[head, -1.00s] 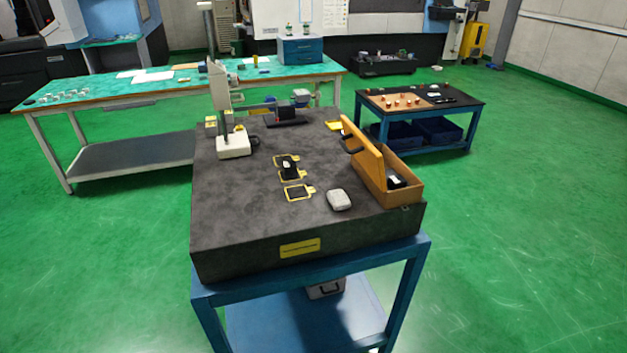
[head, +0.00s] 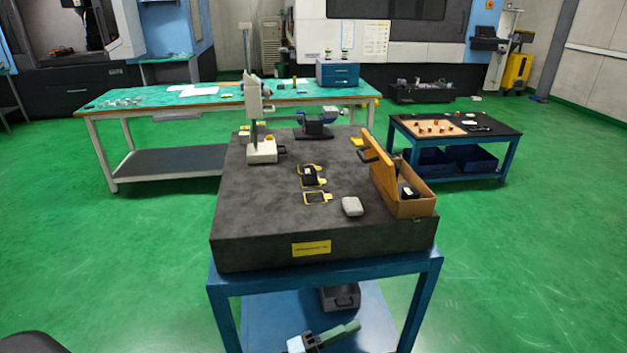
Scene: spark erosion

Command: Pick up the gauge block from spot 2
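A small dark block with a pale patch (head: 309,176), which looks like the gauge block, sits at the yellow-outlined marking farther back on the dark stone plate (head: 260,215). A nearer yellow-outlined marking (head: 317,198) has a dark inside and shows no raised block. The spot numbers are too small to read. My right gripper is out of view.
A wooden case (head: 405,205) with its lid raised stands on the plate's right, beside a rounded pale object (head: 352,206). A white-based stand (head: 262,151) is at the back left. The plate's front left is clear. The blue table (head: 330,268) carries the plate.

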